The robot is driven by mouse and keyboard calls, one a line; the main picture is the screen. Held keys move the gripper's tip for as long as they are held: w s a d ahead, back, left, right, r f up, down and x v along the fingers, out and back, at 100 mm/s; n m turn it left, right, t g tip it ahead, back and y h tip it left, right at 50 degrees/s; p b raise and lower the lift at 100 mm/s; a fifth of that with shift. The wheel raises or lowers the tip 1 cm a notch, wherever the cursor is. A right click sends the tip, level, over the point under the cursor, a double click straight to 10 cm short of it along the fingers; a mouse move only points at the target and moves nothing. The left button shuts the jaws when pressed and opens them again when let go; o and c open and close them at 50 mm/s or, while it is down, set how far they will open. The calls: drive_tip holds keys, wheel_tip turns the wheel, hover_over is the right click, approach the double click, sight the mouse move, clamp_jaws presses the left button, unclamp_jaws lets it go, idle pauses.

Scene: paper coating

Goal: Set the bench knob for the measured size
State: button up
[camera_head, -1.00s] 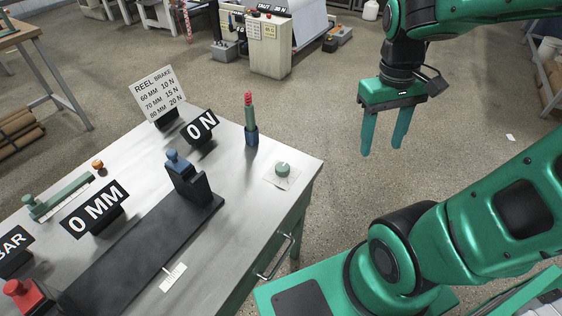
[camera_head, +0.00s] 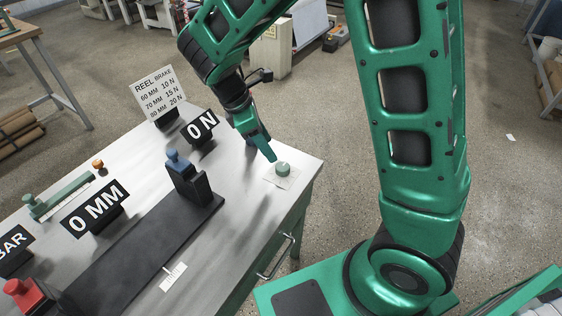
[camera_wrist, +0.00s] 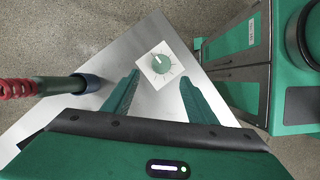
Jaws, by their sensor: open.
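The green round bench knob (camera_head: 283,168) sits on a pale dial plate near the bench's right corner. In the wrist view the knob (camera_wrist: 158,60) lies ahead of and between my fingertips, with tick marks around it. My gripper (camera_head: 271,157) points down just left of and above the knob, apart from it as far as I can tell. In the wrist view my gripper (camera_wrist: 159,77) is open and empty. The sign (camera_head: 155,92) reads REEL BRAKE: 60 MM 10 N, 70 MM 15 N, 80 MM 20 N. One display (camera_head: 95,208) reads 0 MM; another (camera_head: 200,127) reads 0 N.
A black fixture with a blue-topped block (camera_head: 188,185) lies along the bench (camera_head: 235,235). A red block (camera_head: 25,295) and a green slide (camera_head: 62,195) are at left. Floor beyond the bench is open.

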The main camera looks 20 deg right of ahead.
sight(282, 165)
drive_tip(key=x, duration=0.9)
drive_tip(key=shift+d+f, duration=0.1)
drive_tip(key=shift+f, duration=0.05)
drive_tip(key=c, duration=1.1)
drive_tip(key=shift+o, duration=0.2)
drive_tip(key=shift+d, duration=0.3)
drive_tip(key=shift+a, duration=0.15)
drive_tip(key=shift+w+a, duration=0.1)
drive_tip(key=shift+w, duration=0.05)
